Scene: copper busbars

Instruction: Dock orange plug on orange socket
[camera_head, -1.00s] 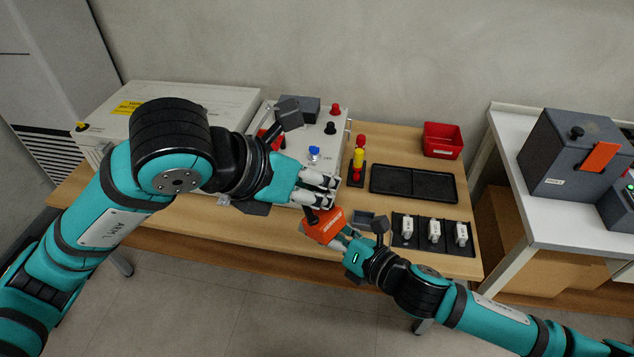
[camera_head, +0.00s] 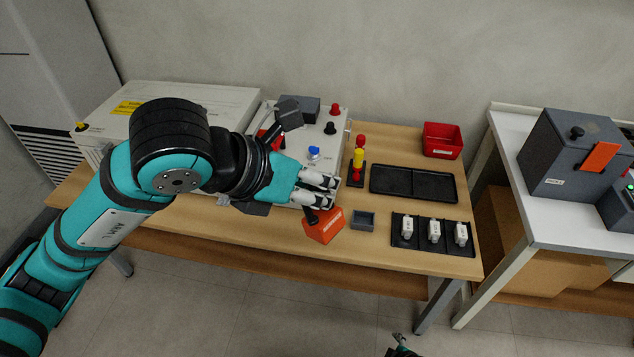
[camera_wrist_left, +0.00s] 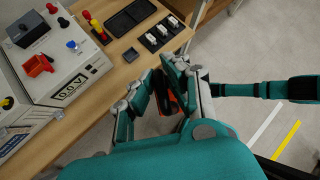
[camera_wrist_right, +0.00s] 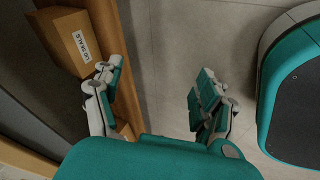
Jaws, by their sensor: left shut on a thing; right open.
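The orange plug (camera_head: 325,226) is a block with lettering and a dark stub on top. My left gripper (camera_head: 328,192) is shut on it by the stub, at the bench's front edge. In the left wrist view the plug (camera_wrist_left: 171,106) shows only partly between the fingers. A red-orange piece (camera_wrist_left: 38,66) sits on the white unit's top; in the head view my left arm partly covers it. An orange panel (camera_head: 600,157) is on a grey box at the right. I cannot tell which is the orange socket. My right gripper (camera_wrist_right: 158,98) is open and empty above the floor.
The white unit (camera_head: 336,150) carries red, black and blue knobs. A red-yellow stack (camera_head: 358,158), a black tray (camera_head: 412,184), a small grey tray (camera_head: 363,221), a rack of white pieces (camera_head: 433,245) and a red bin (camera_head: 442,141) stand on the bench. A gap separates the two tables.

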